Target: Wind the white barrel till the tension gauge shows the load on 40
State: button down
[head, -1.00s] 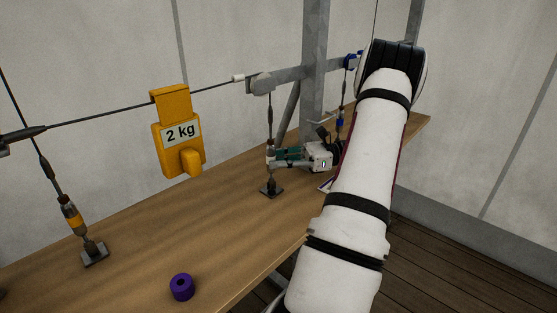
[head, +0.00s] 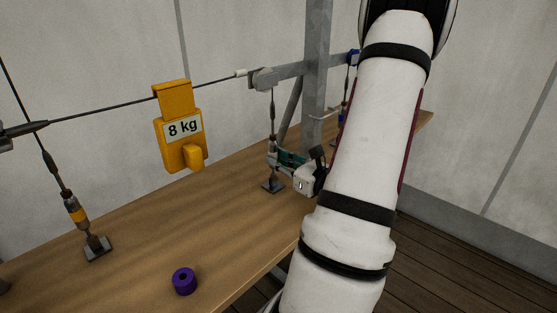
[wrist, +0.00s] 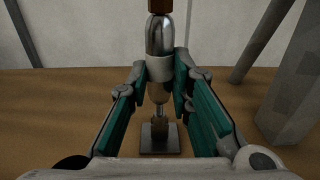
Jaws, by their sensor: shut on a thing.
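The white barrel (wrist: 160,68) is a white band on an upright metal turnbuckle in the wrist view. My gripper (wrist: 161,88) is shut on it, with a green-padded finger on each side. In the head view my gripper (head: 275,158) reaches the turnbuckle from the right and hides most of the barrel. The turnbuckle's foot (head: 273,185) stands on the bench, and its line runs up to a grey arm. The yellow tension gauge (head: 180,128) hangs on the dark line at left and reads 8 kg.
A turnbuckle with a yellow band (head: 75,213) stands at left. A purple ring (head: 184,281) lies near the front edge of the wooden bench (head: 140,240). A grey post (head: 317,70) rises behind my gripper. A blue fitting (head: 352,56) shows behind my arm.

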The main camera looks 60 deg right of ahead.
jog(key=c, duration=1.5)
grip_release()
jog(key=shift+r, duration=0.2)
jog(key=shift+r, duration=0.25)
jog(key=n+g+y, duration=0.1)
jog(key=n+y, duration=0.2)
jog(key=y, duration=0.2)
jog(key=d+n+g+y, duration=0.1)
jog(key=n+y, duration=0.3)
jog(key=y, duration=0.2)
jog(key=n+g+y, duration=0.2)
jog(key=n+y, duration=0.2)
jog(key=y, duration=0.1)
jog(key=shift+w+d+y, duration=0.25)
jog(key=shift+d+y, duration=0.05)
jog(key=shift+d, duration=0.1)
